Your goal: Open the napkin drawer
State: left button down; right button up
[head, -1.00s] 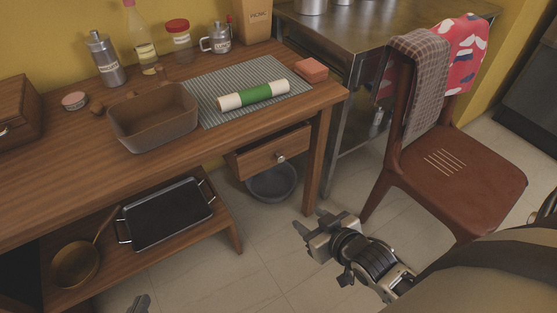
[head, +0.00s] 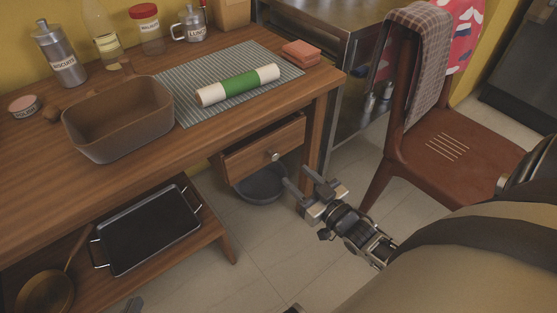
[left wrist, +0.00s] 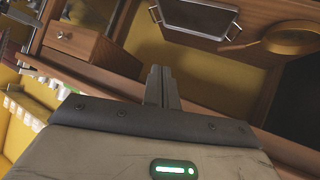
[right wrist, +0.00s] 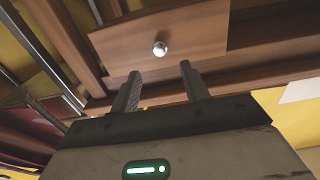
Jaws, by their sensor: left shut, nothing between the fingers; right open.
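The wooden drawer (head: 245,152) with a round metal knob (head: 275,156) sits under the right end of the table. Its front and knob also show in the right wrist view (right wrist: 118,50) and in the left wrist view (left wrist: 90,42). I cannot tell whether it is fully closed. My right gripper (head: 298,177) is open and empty, in front of the drawer and a little below the knob. In the right wrist view the knob lies beyond and between its fingertips, not touching them. My left gripper (left wrist: 160,80) is shut and empty; only its tip shows at the head view's bottom edge.
The table (head: 150,165) bears a brown bin (head: 115,140), a striped mat (head: 180,115) with a green-and-white roll (head: 238,84), and canisters. A dark pan (head: 150,228) lies on the lower shelf. A grey bowl (head: 262,188) is below the drawer. A brown chair (head: 440,145) stands right.

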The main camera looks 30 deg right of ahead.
aim_at(276, 157)
jog(key=w, duration=0.2)
jog(key=w+b, duration=0.1)
jog(key=w, duration=0.5)
jog(key=shift+w+a, duration=0.25)
jog(key=shift+a, duration=0.1)
pick_arm(q)
jog(key=f, duration=0.3)
jog(key=shift+w+d+g, duration=0.15)
jog(key=shift+d+g, duration=0.2)
jog(key=shift+g, duration=0.05)
pick_arm(e)
grip_shut()
